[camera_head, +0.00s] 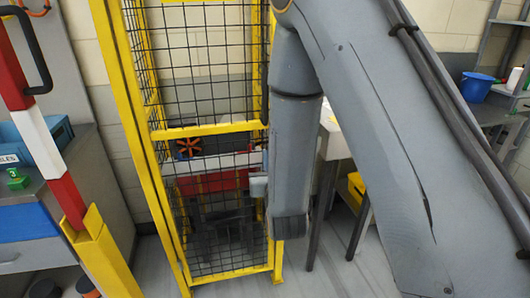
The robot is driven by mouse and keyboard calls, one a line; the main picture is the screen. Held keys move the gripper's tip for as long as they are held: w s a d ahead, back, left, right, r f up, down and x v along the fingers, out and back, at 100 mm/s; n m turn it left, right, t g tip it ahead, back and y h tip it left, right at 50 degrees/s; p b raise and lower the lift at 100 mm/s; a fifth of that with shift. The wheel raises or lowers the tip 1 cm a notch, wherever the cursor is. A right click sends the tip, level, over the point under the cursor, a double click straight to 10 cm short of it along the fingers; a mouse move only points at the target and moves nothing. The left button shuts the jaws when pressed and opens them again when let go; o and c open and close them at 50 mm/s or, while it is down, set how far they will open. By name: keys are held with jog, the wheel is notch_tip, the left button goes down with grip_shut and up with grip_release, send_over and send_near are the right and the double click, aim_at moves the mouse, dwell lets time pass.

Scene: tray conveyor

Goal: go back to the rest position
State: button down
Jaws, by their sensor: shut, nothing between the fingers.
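My grey arm (370,130) fills the right half of the view. It rises from the lower right to the top, and a forearm link (292,150) hangs down from there in front of the yellow fence. The fingers of my gripper are not seen. A small pale blue-grey part (258,185) shows at the left edge of the hanging link, and I cannot tell what it belongs to.
A yellow-framed black mesh fence (150,130) stands close behind the arm. A red and white barrier post (45,145) and a grey bench (85,170) are at left. A blue bucket (477,88) stands on a bench at right.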

jog(key=s+d+f+g+h, duration=0.1)
jog(key=s+d+f+g, duration=0.45)
jog(key=d+g, duration=0.3)
jog(key=s+d+r+g, duration=0.1)
jog(key=s+d+g, duration=0.2)
jog(key=s, duration=0.7)
jog(key=s+d+r+m+g, duration=0.1)
jog(key=s+d+g, duration=0.2)
jog(key=s, duration=0.7)
jog(key=shift+d+g+h, duration=0.4)
jog(key=shift+g, duration=0.85)
